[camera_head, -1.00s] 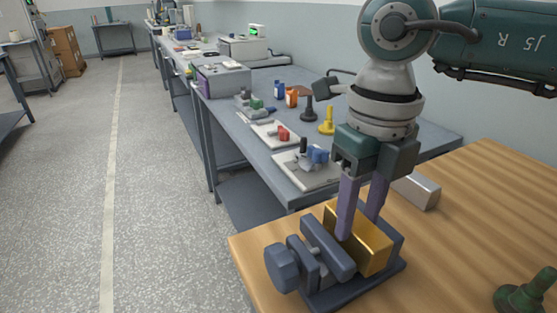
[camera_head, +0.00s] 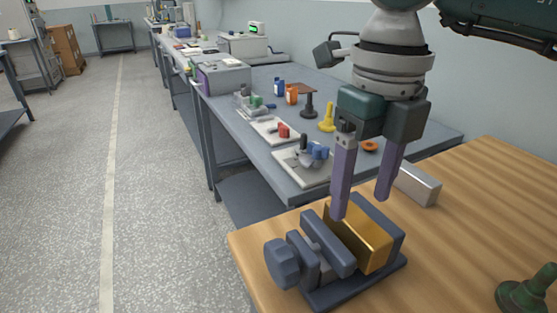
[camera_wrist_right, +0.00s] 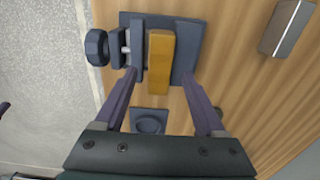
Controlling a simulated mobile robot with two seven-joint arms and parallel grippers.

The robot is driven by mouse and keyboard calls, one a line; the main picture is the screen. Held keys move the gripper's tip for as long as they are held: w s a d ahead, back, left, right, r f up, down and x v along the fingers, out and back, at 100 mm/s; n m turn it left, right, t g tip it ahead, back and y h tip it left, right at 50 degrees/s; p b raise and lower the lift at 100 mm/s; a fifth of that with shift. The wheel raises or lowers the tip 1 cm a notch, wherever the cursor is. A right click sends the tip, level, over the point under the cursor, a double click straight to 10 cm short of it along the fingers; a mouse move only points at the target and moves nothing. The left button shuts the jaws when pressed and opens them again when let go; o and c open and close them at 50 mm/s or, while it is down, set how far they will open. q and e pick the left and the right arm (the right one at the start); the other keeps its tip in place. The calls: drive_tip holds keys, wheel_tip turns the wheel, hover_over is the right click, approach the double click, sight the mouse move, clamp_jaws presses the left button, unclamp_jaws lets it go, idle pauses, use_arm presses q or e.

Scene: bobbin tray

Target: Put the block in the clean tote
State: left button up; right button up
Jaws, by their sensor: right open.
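A gold block (camera_head: 363,240) sits between the jaws of a dark blue-grey vise (camera_head: 372,287) on the wooden table. In the right wrist view the block (camera_wrist_right: 160,60) lies between the vise's plates (camera_wrist_right: 187,50); I cannot tell how tightly they press on it. My right gripper (camera_head: 363,207) is open and empty. Its two fingertips are above the block and apart from it. It also shows in the right wrist view (camera_wrist_right: 160,75), with the fingers spread wider than the block. I see no clean tote, and my left gripper is not in view.
A silver bar (camera_head: 418,186) lies on the wooden tabletop behind the vise. A green knobbed object (camera_head: 527,293) stands at the front right. A grey bench (camera_head: 255,115) with several small parts runs behind, to the left. Bare wood (camera_head: 470,220) lies right of the vise.

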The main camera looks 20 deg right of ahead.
sight(358, 219)
drive_tip(key=shift+o, duration=0.3)
wheel_tip(358, 219, up, 6)
drive_tip(key=shift+w+f, duration=0.1)
drive_tip(key=shift+r, duration=0.25)
drive_tip(key=shift+t, duration=0.7)
drive_tip(key=f, duration=0.9)
drive_tip(key=shift+s+f, duration=0.25)
drive_tip(key=shift+f, duration=0.1)
drive_tip(key=shift+c, duration=0.2)
clamp_jaws()
